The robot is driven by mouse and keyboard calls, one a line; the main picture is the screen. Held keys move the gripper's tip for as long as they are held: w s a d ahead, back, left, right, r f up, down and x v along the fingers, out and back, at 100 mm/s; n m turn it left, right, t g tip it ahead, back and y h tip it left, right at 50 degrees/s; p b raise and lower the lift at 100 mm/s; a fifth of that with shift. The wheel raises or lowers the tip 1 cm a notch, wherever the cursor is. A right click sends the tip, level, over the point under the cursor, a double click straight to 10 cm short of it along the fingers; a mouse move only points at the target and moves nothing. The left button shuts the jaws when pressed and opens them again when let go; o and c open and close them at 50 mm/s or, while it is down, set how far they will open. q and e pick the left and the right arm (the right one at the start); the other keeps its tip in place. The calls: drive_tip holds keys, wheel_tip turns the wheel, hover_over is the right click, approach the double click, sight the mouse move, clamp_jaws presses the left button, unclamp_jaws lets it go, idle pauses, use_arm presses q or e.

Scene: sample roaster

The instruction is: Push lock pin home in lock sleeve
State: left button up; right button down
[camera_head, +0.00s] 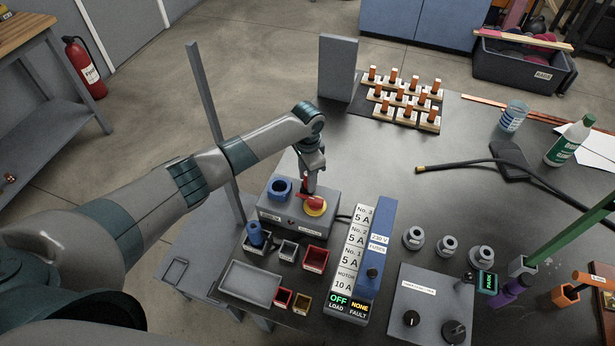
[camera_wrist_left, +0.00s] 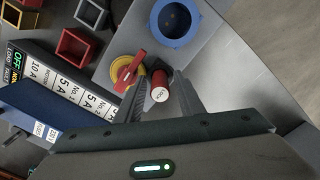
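The lock pin (camera_wrist_left: 160,86) is a short red cylinder with a pale, lettered end cap, beside the red switch handle (camera_wrist_left: 130,72) on its yellow disc. In the head view the red handle (camera_head: 313,202) sits on the grey box. My left gripper (camera_head: 309,188) points down over that box. In the left wrist view my left gripper (camera_wrist_left: 161,92) has one finger on each side of the pin, with gaps showing, so it looks open. The lock sleeve cannot be made out; the pin's lower end is hidden. My right gripper is not in view.
A blue ring (camera_head: 280,188) is on the same grey box (camera_head: 275,211). The fuse panel (camera_head: 352,250) stands close on the right. Small bins (camera_head: 315,260) and a grey tray (camera_head: 250,283) lie in front.

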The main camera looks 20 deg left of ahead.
use_arm(q)
drive_tip(key=shift+r, duration=0.15)
wheel_tip(320, 180, up, 17)
drive_tip(key=b, duration=0.4)
idle(0.5)
idle(0.8)
